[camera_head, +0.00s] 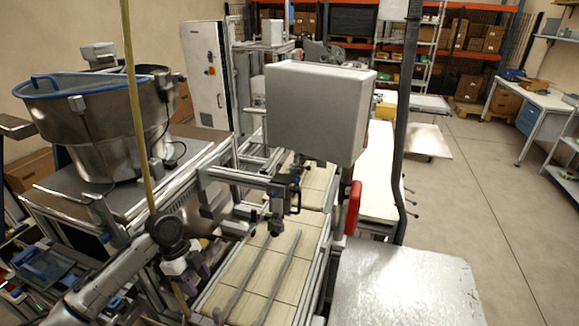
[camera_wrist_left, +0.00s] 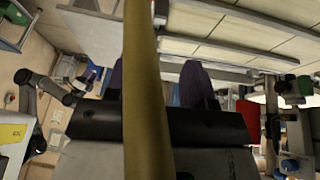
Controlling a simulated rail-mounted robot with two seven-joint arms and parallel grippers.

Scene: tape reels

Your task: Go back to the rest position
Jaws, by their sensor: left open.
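My left gripper (camera_head: 198,272) is low at the left of the head view, beside the left edge of the conveyor (camera_head: 232,283). Its purple fingers also show in the left wrist view (camera_wrist_left: 160,82), spread apart with nothing seen between them. A yellowish rod or cable (camera_wrist_left: 146,120) crosses in front of the gripper in that view and hides part of it. No tape reel can be made out in either view. My right gripper is not seen.
A yellowish upright rod (camera_head: 134,95) and a dark one (camera_head: 400,120) cross the head view. A steel hopper (camera_head: 105,130) stands left. A grey box-shaped housing (camera_head: 315,110) stands over the conveyor. A metal table (camera_head: 405,290) is at lower right. Floor beyond it is clear.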

